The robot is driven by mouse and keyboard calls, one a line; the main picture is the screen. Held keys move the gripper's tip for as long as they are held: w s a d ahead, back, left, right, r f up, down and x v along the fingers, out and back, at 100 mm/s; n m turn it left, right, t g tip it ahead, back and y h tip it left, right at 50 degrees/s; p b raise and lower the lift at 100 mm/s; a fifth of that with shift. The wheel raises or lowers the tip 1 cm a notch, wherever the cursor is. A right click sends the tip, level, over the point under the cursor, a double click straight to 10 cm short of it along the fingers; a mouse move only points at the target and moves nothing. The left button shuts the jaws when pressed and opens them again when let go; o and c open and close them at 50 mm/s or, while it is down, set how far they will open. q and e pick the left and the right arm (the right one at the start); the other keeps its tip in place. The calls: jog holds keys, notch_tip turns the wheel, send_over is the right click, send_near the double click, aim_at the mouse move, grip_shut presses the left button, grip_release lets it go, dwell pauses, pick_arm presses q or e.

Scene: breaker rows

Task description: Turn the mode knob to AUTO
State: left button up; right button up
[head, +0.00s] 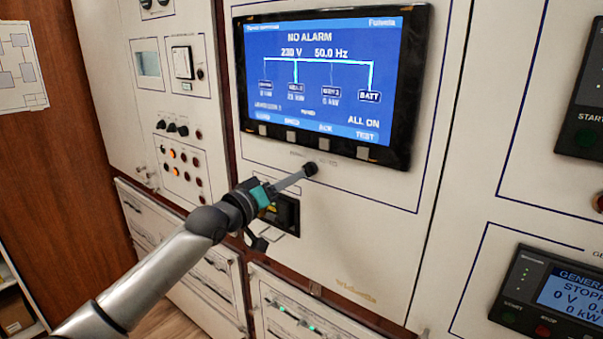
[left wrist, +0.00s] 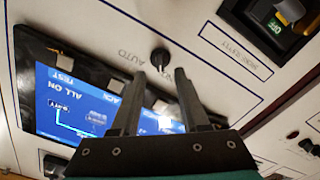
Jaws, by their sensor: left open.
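The small black mode knob (head: 310,169) sits on the cream panel just under the display. It also shows in the left wrist view (left wrist: 160,57), with the AUTO lettering (left wrist: 127,57) upside down beside it. My right gripper is not in view.
The display (head: 325,80) with its row of buttons is right above the knob. A black breaker switch (head: 284,213) in a recess is below and left, near my wrist. A generator controller (head: 555,290) is at lower right. The panel right of the knob is clear.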

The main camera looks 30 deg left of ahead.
aim_at(309, 170)
pick_arm(q)
jog(key=shift+w+d, duration=0.2)
jog(key=shift+w, duration=2.3)
grip_shut()
